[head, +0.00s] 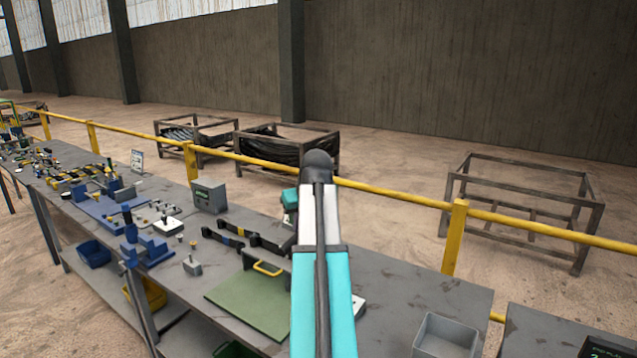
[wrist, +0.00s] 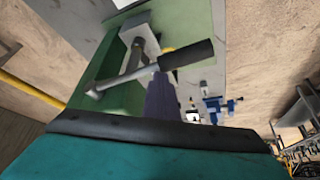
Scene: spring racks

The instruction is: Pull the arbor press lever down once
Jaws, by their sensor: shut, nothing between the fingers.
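In the wrist view a grey lever rod (wrist: 125,82) with a black grip (wrist: 186,55) slants across the picture, by a grey block (wrist: 140,28) over a green surface. I take this to be the arbor press lever; its pivot is not clear. My gripper (wrist: 161,80) is shut and empty, its fingertips right at the inner end of the black grip. I cannot tell whether they touch it. In the head view my own teal and white arm covers this spot, so the press and fingertips are hidden there.
The long grey workbench (head: 405,290) carries a green mat (head: 250,300), a yellow handle (head: 268,268), a blue fixture (head: 150,248) and a grey bin (head: 445,335). A yellow railing (head: 390,193) runs behind it. The bench top right of my arm is mostly clear.

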